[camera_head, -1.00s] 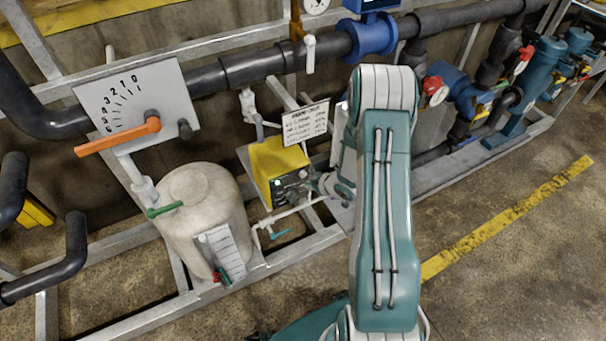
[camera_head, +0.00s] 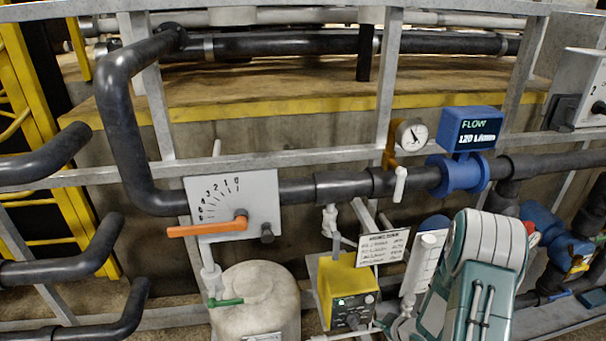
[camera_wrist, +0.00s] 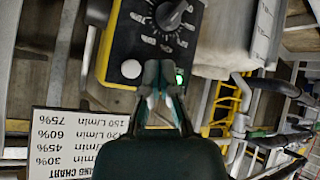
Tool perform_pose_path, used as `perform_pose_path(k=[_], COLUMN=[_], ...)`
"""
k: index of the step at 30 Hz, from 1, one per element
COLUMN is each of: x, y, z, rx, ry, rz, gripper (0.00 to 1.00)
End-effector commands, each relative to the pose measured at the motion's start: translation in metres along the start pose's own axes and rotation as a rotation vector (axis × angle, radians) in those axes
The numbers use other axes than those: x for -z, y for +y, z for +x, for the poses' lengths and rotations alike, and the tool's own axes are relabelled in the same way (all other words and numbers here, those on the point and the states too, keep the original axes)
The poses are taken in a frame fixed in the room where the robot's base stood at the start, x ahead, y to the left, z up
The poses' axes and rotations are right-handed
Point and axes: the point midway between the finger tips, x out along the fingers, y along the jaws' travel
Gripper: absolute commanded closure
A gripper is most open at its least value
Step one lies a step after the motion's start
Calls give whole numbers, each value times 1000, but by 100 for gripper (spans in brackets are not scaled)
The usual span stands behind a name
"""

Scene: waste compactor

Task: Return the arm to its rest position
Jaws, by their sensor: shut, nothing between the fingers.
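My arm (camera_head: 485,280), teal and white, stands at the lower right of the head view, bent at its white-banded joint. Behind the fingertips is the black front of the yellow control box (camera_wrist: 132,45), with a dial knob, a white button and a green light. The same yellow box (camera_head: 345,285) stands left of my arm in the head view. The gap between fingertips and box cannot be judged.
A chart sign (camera_head: 383,247) stands behind the box; it shows upside down in the wrist view (camera_wrist: 78,145). A whitish tank (camera_head: 258,295) and an orange valve lever (camera_head: 208,228) are to the left. A blue flow meter (camera_head: 470,130) sits on the black pipe above.

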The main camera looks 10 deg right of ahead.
Motion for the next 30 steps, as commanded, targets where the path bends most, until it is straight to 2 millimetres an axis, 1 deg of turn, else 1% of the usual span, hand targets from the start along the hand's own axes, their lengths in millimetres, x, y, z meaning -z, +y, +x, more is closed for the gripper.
perform_pose_path(k=[2, 5, 7, 10, 12, 16, 20, 23, 24, 26, 30], x=[11, 33, 50, 74, 91, 121, 149, 168, 175, 184, 204], y=[8, 24, 34, 45, 50, 55, 51, 44, 40, 33, 11], z=[-6, -21, -34, -56, -72, -104, -138, -165, -176, -192, -230], rx=[-20, -65, -102, -152, -187, -245, -293, -321, -331, -341, -354], ry=[-18, -68, -108, -160, -192, -242, -279, -303, -310, -319, -335], rz=[-10, -14, -11, 3, 18, 57, 109, 156, 177, 208, 287], gripper=[100, 100, 100, 100, 100, 100, 100, 100, 100, 100, 100])
